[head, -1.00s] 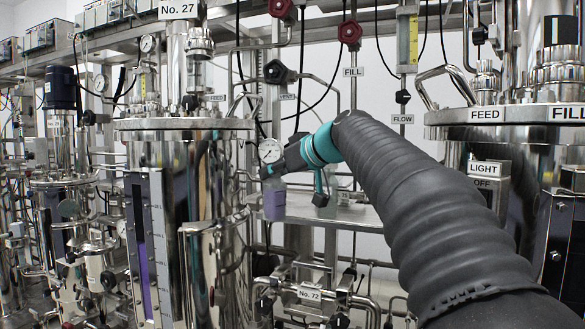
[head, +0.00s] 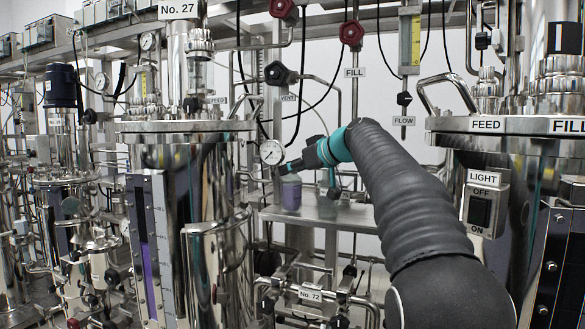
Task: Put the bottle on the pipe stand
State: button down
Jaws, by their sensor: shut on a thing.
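A small clear bottle with purple liquid (head: 291,193) is upright in the middle of the head view. My gripper (head: 287,170) is at its top, shut on it, with the arm reaching in from the lower right. The fingers are small and dark, so the exact grip is hard to see. A flat metal shelf carried on pipes (head: 320,213), apparently the pipe stand, lies around and below the bottle in the picture. I cannot tell whether the bottle's base touches it.
A large steel vessel (head: 190,200) stands close to the left of the bottle. Another vessel (head: 505,160) stands at the right. A round gauge (head: 271,152) is just behind my gripper. Small items sit on the shelf right of the bottle, partly hidden by my arm.

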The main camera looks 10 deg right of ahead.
jog(key=shift+f, duration=0.1)
jog(key=shift+f, duration=0.15)
jog(key=c, duration=0.8)
grip_release()
jog(key=shift+r, duration=0.2)
jog(key=b+v, duration=0.1)
jog(key=v, duration=0.6)
jog(key=shift+s+d, duration=0.15)
jog(key=shift+s, duration=0.05)
